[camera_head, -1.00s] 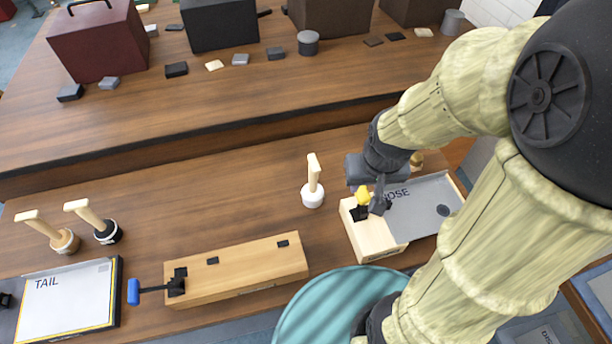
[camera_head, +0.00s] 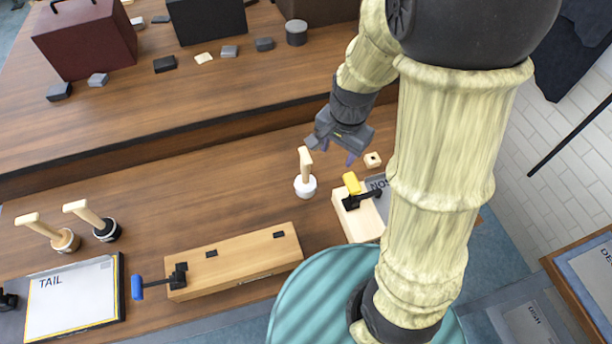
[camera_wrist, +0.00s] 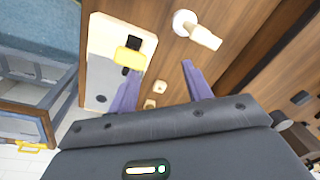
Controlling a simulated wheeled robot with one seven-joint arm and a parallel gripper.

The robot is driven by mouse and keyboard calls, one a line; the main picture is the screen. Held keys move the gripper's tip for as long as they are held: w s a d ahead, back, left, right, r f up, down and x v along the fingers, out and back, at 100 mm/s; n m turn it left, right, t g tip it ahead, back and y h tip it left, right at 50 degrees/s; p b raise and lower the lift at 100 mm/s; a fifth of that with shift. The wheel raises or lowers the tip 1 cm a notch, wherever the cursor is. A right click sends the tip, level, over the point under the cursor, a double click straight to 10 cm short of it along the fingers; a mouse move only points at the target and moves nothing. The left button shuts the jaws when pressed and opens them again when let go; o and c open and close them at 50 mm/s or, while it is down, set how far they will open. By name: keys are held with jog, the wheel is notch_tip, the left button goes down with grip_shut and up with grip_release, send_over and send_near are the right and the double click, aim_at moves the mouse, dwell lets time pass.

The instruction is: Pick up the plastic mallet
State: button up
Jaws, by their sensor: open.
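A mallet with a white head (camera_head: 305,186) stands head down on the table with its pale wooden handle up. It looks like the plastic one. It also shows in the wrist view (camera_wrist: 184,22), above and right of the fingers. My gripper (camera_head: 330,152) is open and empty, behind and slightly right of the white mallet, apart from it. Its two purple fingers frame bare table in the wrist view (camera_wrist: 160,70). Two other mallets stand at the left, one with a wooden head (camera_head: 66,241) and one with a black head (camera_head: 107,231).
A wooden block with a yellow-handled clamp (camera_head: 352,184) is right of the white mallet, by a grey NOSE board. A long wooden body (camera_head: 235,262) with a blue-handled clamp (camera_head: 137,288) lies in front. A small wooden piece (camera_head: 372,160) is near the gripper. A raised shelf edge runs behind.

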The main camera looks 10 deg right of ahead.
aim_at(306, 157)
jog(key=w+a+m+g+p, duration=0.1)
jog(key=w+a+m+p, duration=0.3)
jog(key=m, duration=0.6)
jog(key=w+a+r, duration=0.1)
jog(key=w+a, duration=0.1)
jog(key=shift+w+a+m, duration=0.2)
jog(key=shift+w+m, duration=0.2)
jog(key=shift+f, duration=0.1)
notch_tip(306, 157, down, 12)
jog(key=shift+f+p, duration=0.1)
jog(key=shift+p, duration=0.35)
jog(key=shift+f+p, duration=0.85)
jog(key=shift+f, duration=1.75)
